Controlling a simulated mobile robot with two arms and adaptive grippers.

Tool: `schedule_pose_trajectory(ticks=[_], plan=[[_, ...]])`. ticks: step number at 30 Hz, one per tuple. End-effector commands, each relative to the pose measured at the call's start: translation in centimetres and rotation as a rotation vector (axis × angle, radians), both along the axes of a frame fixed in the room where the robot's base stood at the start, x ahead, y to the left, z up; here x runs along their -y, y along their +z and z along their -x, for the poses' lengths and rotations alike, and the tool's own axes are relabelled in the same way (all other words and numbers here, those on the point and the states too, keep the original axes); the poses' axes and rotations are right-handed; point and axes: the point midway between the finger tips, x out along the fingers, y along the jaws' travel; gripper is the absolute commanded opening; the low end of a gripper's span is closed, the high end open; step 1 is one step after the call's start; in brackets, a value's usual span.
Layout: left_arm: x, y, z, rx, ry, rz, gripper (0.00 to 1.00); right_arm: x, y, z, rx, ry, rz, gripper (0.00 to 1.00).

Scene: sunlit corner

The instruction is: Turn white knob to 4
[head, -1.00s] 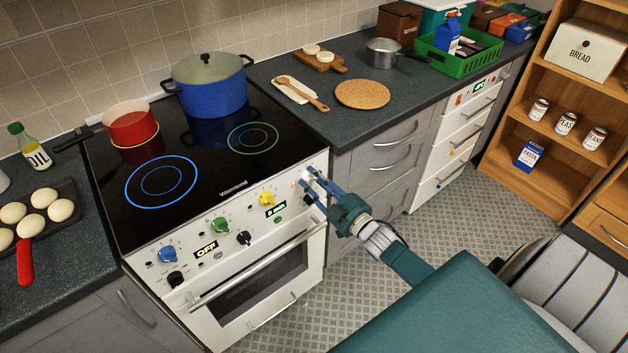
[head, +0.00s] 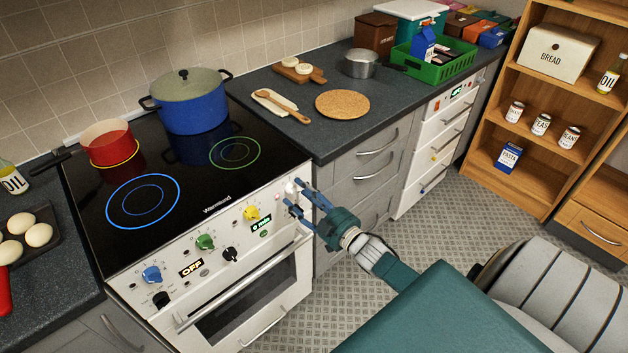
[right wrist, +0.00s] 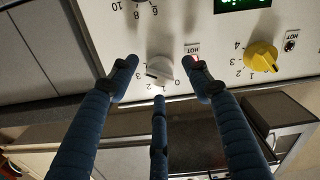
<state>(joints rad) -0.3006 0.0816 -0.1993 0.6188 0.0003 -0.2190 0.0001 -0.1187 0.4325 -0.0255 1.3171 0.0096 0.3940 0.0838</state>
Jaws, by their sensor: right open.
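The white knob (right wrist: 161,69) is at the right end of the stove's white front panel; it is small and partly covered by the fingers in the head view (head: 291,187). It has a dark mark on its lower left side, and small printed numbers 0, 1 and 2 run around it. I cannot tell its exact setting. My right gripper (head: 297,201) is open at the panel. In the right wrist view its blue fingers stand to the left, right and below the knob, with gaps showing. My left gripper is not in view.
The yellow knob (head: 251,213) is beside the white one, with green (head: 205,242), black and blue knobs further left. The oven handle (head: 245,280) sticks out below the panel. A blue pot (head: 190,105) and red pan (head: 108,146) stand on the hob. Floor before the drawers is clear.

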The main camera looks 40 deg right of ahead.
Motion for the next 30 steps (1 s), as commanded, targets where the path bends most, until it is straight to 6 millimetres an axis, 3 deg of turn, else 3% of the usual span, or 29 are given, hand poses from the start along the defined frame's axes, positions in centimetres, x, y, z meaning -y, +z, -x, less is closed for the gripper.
schedule_pose_trajectory(ticks=[9, 15, 30], plan=[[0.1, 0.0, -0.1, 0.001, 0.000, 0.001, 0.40, 0.5, -0.2, 6.8, -0.005, 0.000, 0.000, 0.49], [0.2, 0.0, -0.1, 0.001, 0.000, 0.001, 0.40, 0.8, -0.1, 9.7, -0.003, -0.001, -0.001, 0.49], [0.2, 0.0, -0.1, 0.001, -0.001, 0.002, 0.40, 0.8, 0.0, 10.6, -0.001, 0.000, -0.001, 0.49]])
